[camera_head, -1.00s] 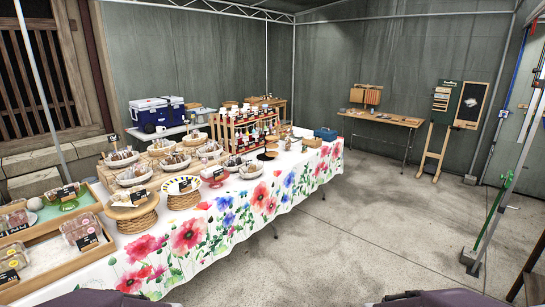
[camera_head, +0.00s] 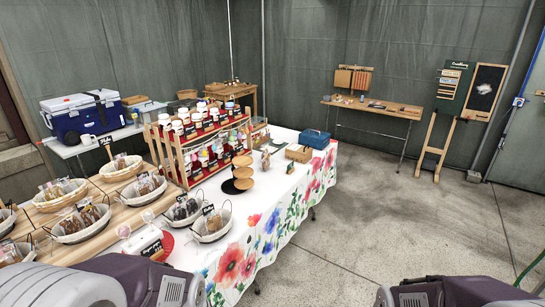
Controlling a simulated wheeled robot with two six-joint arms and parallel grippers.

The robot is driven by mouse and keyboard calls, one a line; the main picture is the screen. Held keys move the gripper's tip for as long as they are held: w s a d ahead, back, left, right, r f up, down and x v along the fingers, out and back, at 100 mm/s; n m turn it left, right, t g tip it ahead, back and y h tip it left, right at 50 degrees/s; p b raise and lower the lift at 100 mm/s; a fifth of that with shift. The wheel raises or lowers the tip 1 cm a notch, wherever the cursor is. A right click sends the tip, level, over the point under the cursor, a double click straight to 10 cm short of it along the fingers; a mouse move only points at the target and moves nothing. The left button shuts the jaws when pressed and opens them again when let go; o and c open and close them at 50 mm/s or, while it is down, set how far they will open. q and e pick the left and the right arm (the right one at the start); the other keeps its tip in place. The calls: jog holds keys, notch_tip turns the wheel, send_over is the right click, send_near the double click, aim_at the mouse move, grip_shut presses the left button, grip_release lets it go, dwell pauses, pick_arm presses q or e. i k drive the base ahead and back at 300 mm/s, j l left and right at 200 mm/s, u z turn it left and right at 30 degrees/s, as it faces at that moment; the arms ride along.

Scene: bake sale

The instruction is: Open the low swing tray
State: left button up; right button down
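A small tiered stand (camera_head: 242,172) with round wooden trays stands on the flowered table, right of the jar rack. Its trays sit one above another, slightly offset, over a dark round base (camera_head: 231,188). The lowest wooden tray (camera_head: 244,184) partly overlaps the base in this view. It is too small to tell exactly how far each tray is swung out. Parts of my two arms show at the bottom left and bottom right, but neither gripper is in view.
The table (camera_head: 275,235) is crowded with baskets (camera_head: 210,223) of baked goods at the near left. A jar rack (camera_head: 205,140) stands beside the tiered stand. A wooden box (camera_head: 299,153) and a blue box (camera_head: 314,139) are at the far end. The concrete floor (camera_head: 400,215) on the right is clear.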

aim_at(240, 183)
jog(key=i+z, duration=0.35)
jog(key=i, duration=1.05)
jog(key=i+u, duration=0.2)
jog(key=u, duration=0.25)
jog(key=i+u, duration=0.2)
jog(key=u, duration=0.3)
jog(key=i+u, duration=0.2)
jog(key=u, duration=0.25)
jog(key=i+l+u, duration=0.15)
jog(key=u, duration=0.35)
jog(key=i+l+u, duration=0.1)
jog(key=u, duration=0.2)
jog(key=i+l+u, duration=0.15)
jog(key=u, duration=0.15)
jog(key=i, duration=0.1)
